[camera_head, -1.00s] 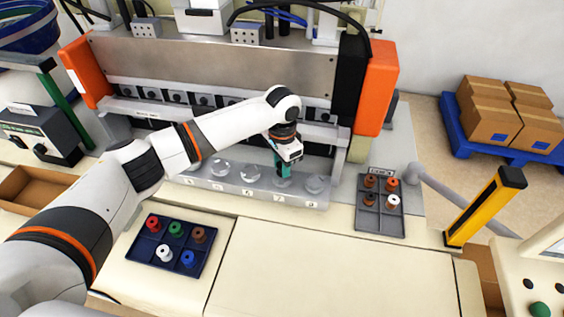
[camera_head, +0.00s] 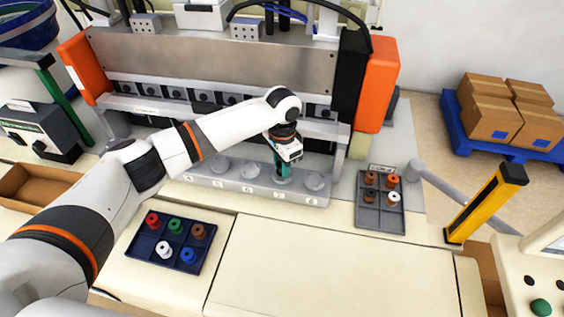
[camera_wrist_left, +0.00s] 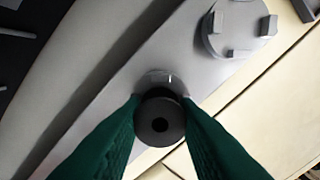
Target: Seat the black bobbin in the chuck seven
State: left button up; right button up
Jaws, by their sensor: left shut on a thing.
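The black bobbin (camera_wrist_left: 159,119) is held between the green fingers of my left gripper (camera_wrist_left: 160,112), end-on to the left wrist view. In the head view my left gripper (camera_head: 283,170) points down at chuck seven (camera_head: 280,181), the second from the right in the visible row. In the left wrist view part of a pale round chuck (camera_wrist_left: 168,80) shows just behind the bobbin. I cannot tell whether the bobbin touches it or is held above it. My right gripper is not in view.
Chuck eight (camera_head: 315,182) is close on the right and chuck six (camera_head: 250,170) on the left. A blue tray (camera_head: 206,262) and a grey tray (camera_head: 381,223) hold bobbins. The machine's panel (camera_head: 215,65) rises behind. The front table (camera_head: 330,270) is clear.

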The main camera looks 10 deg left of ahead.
pick_arm(q)
jog(key=shift+f, duration=0.2)
jog(key=o, duration=0.7)
jog(key=shift+c, duration=0.2)
jog(key=shift+r, duration=0.1)
notch_tip(320, 180, up, 3)
jog(key=shift+r+p, duration=0.1)
jog(key=shift+p, duration=1.15)
jog(key=shift+r, duration=0.2)
notch_tip(320, 180, up, 7)
jog(key=shift+r, duration=0.15)
